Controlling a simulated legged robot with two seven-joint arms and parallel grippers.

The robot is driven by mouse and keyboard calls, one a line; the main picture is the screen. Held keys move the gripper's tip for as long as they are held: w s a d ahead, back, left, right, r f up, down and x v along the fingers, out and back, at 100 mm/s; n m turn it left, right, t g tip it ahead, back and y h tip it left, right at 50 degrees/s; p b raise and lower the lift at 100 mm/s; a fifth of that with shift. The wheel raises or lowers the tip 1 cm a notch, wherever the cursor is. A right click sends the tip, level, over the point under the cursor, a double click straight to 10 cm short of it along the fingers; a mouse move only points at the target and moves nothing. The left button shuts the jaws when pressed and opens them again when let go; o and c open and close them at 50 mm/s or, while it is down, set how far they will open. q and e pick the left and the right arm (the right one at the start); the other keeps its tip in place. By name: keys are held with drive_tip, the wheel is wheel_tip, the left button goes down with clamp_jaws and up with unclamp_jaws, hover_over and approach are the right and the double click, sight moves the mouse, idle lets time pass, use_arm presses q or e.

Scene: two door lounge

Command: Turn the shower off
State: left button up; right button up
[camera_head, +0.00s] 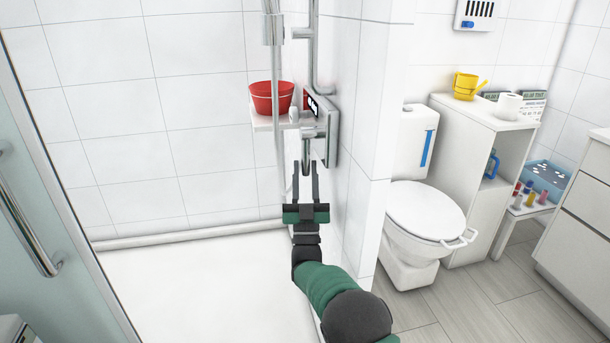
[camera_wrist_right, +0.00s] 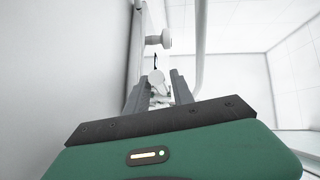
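The shower fixture (camera_head: 331,125) is a grey metal panel with a dark display, mounted on the tiled wall, with pipes above it. A chrome knob-like part (camera_head: 312,132) sticks out from its lower half, with a dark spout-like part below it. My right gripper (camera_head: 306,172) is open and points up at the fixture's lower end. In the right wrist view, the open fingers (camera_wrist_right: 158,92) have a pale round part (camera_wrist_right: 156,77) in line with the gap, and a knob (camera_wrist_right: 158,39) shows higher up. Contact is unclear. My left gripper is not in view.
A red bowl (camera_head: 271,97) sits on a small shelf (camera_head: 262,123) beside the fixture. A tiled partition (camera_head: 367,140) stands right of my right arm, with a toilet (camera_head: 425,212) beyond it. A glass door with a handle (camera_head: 35,235) is at left. The shower floor (camera_head: 200,285) is clear.

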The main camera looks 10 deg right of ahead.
drive_tip(key=v, duration=1.7)
drive_tip(key=shift+w+f, duration=0.1)
